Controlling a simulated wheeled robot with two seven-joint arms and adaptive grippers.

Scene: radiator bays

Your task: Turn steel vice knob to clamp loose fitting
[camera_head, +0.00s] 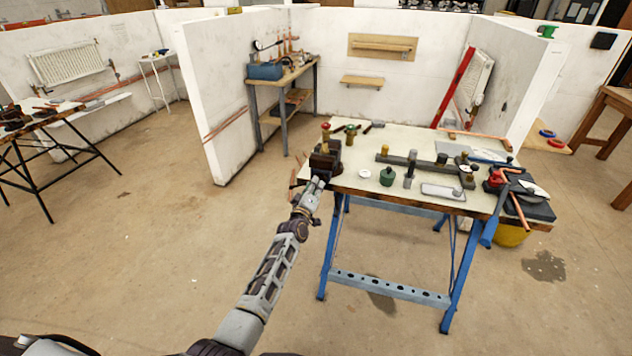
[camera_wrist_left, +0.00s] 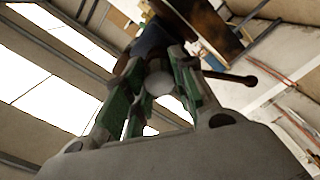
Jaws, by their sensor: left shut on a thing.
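The dark vice (camera_head: 324,158) is mounted at the left edge of the workbench, and a brass-coloured fitting (camera_head: 326,136) stands upright at its top. I cannot tell whether the vice jaws touch the fitting. My left gripper (camera_head: 316,185) reaches up to the near side of the vice. In the left wrist view its green-padded fingers are shut around the rounded grey steel knob (camera_wrist_left: 158,84). A dark bar (camera_wrist_left: 236,77) sticks out to the right beside it. In the head view the gripper hides the knob. My right gripper is not in view.
The workbench (camera_head: 345,180) has blue legs (camera_head: 465,275). Fittings, a dark green pot (camera_head: 387,176) and a long grey tool (camera_head: 425,162) lie on it. A yellow bucket (camera_head: 510,235) stands below right. White partitions (camera_head: 235,80) stand behind. The floor left of the bench is clear.

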